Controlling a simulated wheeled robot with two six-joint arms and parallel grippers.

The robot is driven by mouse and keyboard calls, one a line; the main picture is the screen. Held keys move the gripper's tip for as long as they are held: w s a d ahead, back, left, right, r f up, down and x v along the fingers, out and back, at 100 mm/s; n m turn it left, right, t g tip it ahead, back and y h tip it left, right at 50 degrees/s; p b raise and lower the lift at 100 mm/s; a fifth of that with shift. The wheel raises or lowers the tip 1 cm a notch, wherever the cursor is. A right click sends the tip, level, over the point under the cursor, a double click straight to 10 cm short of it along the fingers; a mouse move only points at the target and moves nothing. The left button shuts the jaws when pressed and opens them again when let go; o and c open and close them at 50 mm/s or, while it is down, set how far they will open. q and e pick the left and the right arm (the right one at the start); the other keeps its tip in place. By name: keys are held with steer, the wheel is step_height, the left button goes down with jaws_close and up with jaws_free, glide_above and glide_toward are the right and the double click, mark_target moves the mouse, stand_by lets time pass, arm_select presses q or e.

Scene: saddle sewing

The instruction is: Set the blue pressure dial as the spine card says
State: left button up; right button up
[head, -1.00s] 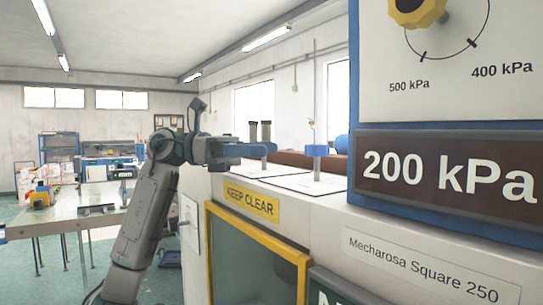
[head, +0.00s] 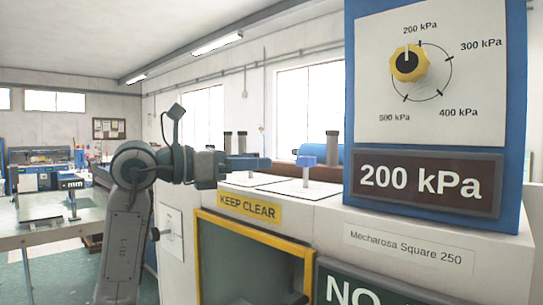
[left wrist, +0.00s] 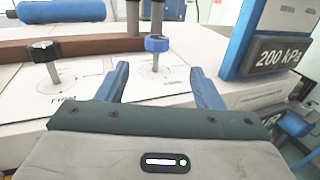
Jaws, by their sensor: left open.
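A blue knob on a metal post stands on a white plate on the machine top, in the head view (head: 307,161) and the left wrist view (left wrist: 157,43). A black knob (left wrist: 43,50) stands to its left, near partly readable lettering like "FIRM". My left gripper (head: 268,163) is open and empty, left of the blue knob in the head view. In the left wrist view its two blue fingers (left wrist: 163,85) spread below the blue knob, apart from it. A yellow pressure knob (head: 408,65) has its white mark upward, near 200 kPa. The display (head: 425,183) reads "200 kPa". I cannot identify a spine card.
The blue-framed panel (head: 520,110) rises right of the blue knob. Below is a yellow-framed opening (head: 200,265) under a "KEEP CLEAR" sign (head: 250,208). A workbench (head: 50,236) stands at left.

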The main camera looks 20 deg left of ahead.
mark_target(297, 160)
arm_select(q)
steer(key=p+x, duration=0.1)
steer(key=x, duration=0.3)
steer(key=shift+w+d+r+p, duration=0.1)
steer(key=shift+w+p, duration=0.25)
steer(key=shift+p, duration=0.05)
steer(key=p+x, duration=0.2)
steer(key=x, duration=0.4)
steer(key=shift+w, duration=0.2)
steer(key=shift+w+d, duration=0.15)
steer(key=shift+d, duration=0.05)
steer(key=c, duration=0.9)
steer(key=shift+c, duration=0.4)
arm_select(e)
steer(key=r, duration=0.2)
steer(key=w+r, duration=0.1)
steer(key=r, duration=0.1)
steer(key=shift+d, duration=0.4)
